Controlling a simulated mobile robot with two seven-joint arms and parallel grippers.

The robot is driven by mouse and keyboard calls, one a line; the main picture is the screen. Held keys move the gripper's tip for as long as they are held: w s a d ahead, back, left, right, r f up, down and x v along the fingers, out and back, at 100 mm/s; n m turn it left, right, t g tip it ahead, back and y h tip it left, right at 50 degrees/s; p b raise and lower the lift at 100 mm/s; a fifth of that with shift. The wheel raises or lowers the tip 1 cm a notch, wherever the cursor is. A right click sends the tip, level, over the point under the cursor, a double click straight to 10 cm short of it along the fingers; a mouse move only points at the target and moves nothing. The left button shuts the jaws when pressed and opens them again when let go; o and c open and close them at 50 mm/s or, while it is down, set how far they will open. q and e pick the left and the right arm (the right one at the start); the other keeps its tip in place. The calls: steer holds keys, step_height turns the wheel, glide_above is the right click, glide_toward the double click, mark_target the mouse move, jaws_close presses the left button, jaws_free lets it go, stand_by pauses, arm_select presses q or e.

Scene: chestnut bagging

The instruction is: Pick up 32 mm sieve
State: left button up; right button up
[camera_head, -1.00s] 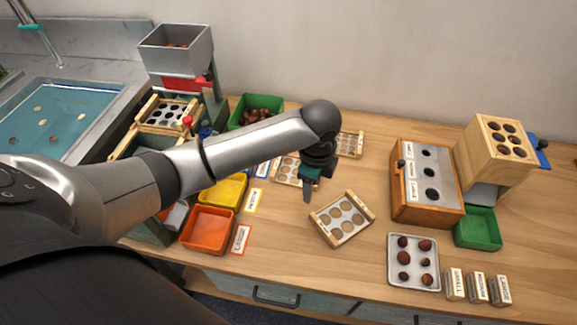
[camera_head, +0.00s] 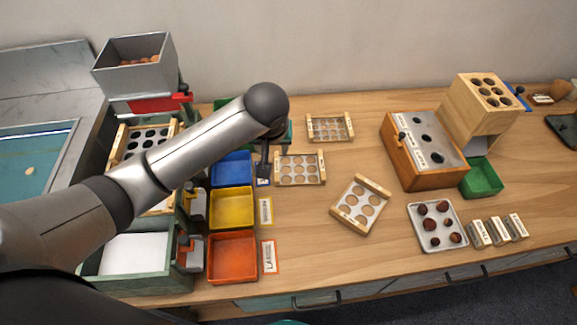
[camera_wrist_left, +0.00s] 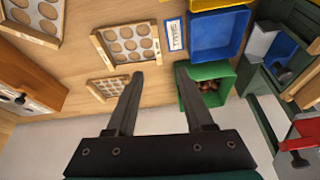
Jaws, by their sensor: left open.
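Three wooden-framed sieves lie on the table: a front one with large holes (camera_head: 361,204), a middle one (camera_head: 300,168) and a back one with smaller holes (camera_head: 330,127). Their size marks are too small to read, so I cannot tell which is 32 mm. My left gripper (camera_head: 264,168) is just left of the middle sieve, partly hidden by my arm. In the left wrist view its fingers (camera_wrist_left: 160,74) are open and empty, with the middle sieve (camera_wrist_left: 128,44), back sieve (camera_wrist_left: 106,87) and front sieve (camera_wrist_left: 33,18) to their left. My right gripper is not in view.
Blue (camera_head: 231,169), yellow (camera_head: 232,207) and orange bins (camera_head: 232,256) stand left of the sieves. A green bin with chestnuts (camera_wrist_left: 207,85) is close to the right finger. A wooden box (camera_head: 412,172) and chestnut tray (camera_head: 437,227) are at right. Another sieve (camera_head: 148,140) sits in the machine.

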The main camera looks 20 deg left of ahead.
arm_select(q)
steer(key=b, duration=0.4)
glide_above(277, 166)
steer(key=s, duration=0.2)
step_height(277, 166, down, 9)
steer(key=shift+s+f, duration=0.1)
steer(key=shift+s, duration=0.05)
steer(key=x, duration=0.1)
steer(key=b+x, duration=0.1)
steer(key=x, duration=0.1)
steer(key=b+x, duration=0.1)
steer(key=shift+d+f, duration=0.3)
steer(key=shift+d, duration=0.05)
steer(key=shift+w+f, duration=0.25)
steer(key=shift+a, duration=0.1)
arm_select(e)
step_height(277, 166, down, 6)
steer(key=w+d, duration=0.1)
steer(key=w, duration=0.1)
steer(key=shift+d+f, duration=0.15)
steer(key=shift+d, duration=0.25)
arm_select(q)
steer(key=shift+f, duration=0.25)
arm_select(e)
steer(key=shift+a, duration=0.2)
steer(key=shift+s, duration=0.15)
